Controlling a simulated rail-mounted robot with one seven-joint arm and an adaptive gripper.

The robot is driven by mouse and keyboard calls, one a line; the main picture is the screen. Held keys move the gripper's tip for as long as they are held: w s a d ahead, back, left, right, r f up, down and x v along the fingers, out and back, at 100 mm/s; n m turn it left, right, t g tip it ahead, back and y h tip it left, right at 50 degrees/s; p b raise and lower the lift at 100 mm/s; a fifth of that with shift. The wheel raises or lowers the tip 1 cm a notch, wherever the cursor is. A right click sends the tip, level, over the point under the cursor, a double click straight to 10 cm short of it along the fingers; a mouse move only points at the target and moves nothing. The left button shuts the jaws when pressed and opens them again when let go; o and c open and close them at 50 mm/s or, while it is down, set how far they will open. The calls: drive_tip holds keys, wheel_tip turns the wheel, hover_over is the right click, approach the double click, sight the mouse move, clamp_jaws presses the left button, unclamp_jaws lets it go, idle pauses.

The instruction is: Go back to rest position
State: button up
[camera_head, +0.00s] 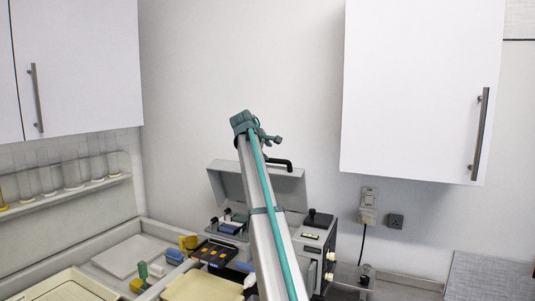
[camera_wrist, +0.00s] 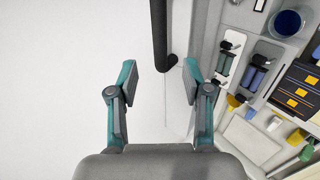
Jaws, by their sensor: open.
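My gripper (camera_wrist: 161,80) shows in the wrist view, with its two teal and grey fingers spread apart and nothing between them. A pale, blank surface fills the left and middle behind the fingers. A black rod (camera_wrist: 160,35) comes down from the top edge beyond the fingertips; it looks apart from them, though the depth is hard to judge. In the head view a slanted grey column (camera_head: 258,195) with a teal stripe rises to a teal head with a small knob.
A grey machine with a raised lid (camera_head: 288,188) stands behind the column. A black panel with orange squares (camera_head: 215,252), trays (camera_head: 130,256) and small bottles crowd the bench to the left. White cabinets (camera_head: 420,90) hang on both sides. The wall between them is clear.

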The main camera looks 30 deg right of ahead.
idle(0.6)
